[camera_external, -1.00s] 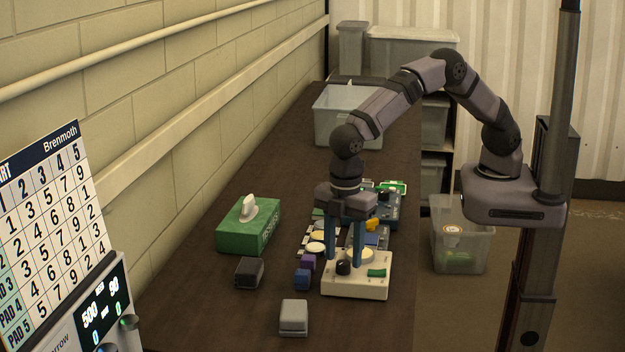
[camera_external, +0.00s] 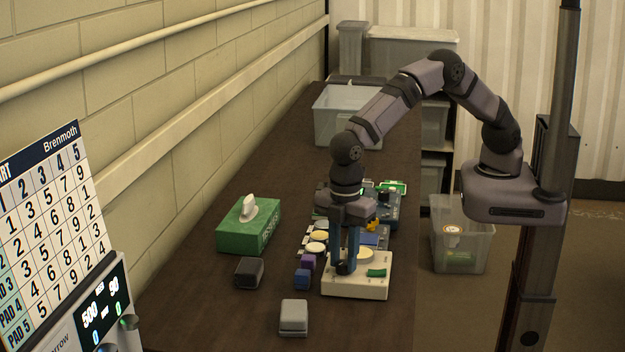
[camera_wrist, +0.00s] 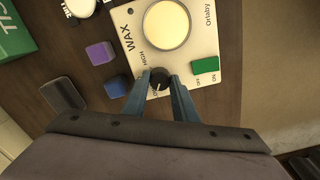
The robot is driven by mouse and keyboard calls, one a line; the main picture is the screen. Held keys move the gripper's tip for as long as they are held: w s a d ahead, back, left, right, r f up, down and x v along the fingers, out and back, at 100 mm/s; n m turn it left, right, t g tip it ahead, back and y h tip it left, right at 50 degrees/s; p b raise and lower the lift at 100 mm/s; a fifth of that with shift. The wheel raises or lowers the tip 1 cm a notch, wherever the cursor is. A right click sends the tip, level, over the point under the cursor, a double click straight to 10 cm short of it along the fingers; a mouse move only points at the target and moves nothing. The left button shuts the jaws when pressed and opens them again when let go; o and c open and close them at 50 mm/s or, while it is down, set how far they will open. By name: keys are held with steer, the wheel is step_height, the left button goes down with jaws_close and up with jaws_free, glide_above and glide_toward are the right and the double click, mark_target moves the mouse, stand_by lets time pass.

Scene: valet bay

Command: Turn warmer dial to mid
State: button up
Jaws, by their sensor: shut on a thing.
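The wax warmer (camera_external: 357,285) is a cream box on the dark table, lettered WAX in the wrist view (camera_wrist: 203,35). It has a round pale pan (camera_wrist: 167,24), a green switch (camera_wrist: 205,65) and a black dial (camera_wrist: 159,79). HIGH is printed beside the dial, and the lettering nearest my gripper is too small to read. My gripper (camera_wrist: 160,84) points down with its two blue fingers on either side of the dial, shut on it. In the external view the fingers (camera_external: 346,268) partly hide the dial.
A green tissue box (camera_external: 240,228) stands to the left. A dark block (camera_external: 249,272), a grey block (camera_external: 293,317) and purple and blue blocks (camera_external: 303,279) lie near the warmer. Other devices and a clear bin (camera_external: 335,130) stand behind. The table's right edge is close to the warmer.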

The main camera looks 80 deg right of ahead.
mark_target(343, 262)
steer(key=m, duration=0.5)
steer(key=shift+m, duration=0.3)
steer(key=m, duration=0.5)
steer(key=shift+m, duration=0.4)
steer(key=o, duration=1)
steer(key=shift+o, duration=0.2)
steer(key=shift+r, duration=0.1)
steer(key=shift+r+b, duration=1.35)
steer(key=shift+r, duration=2.25)
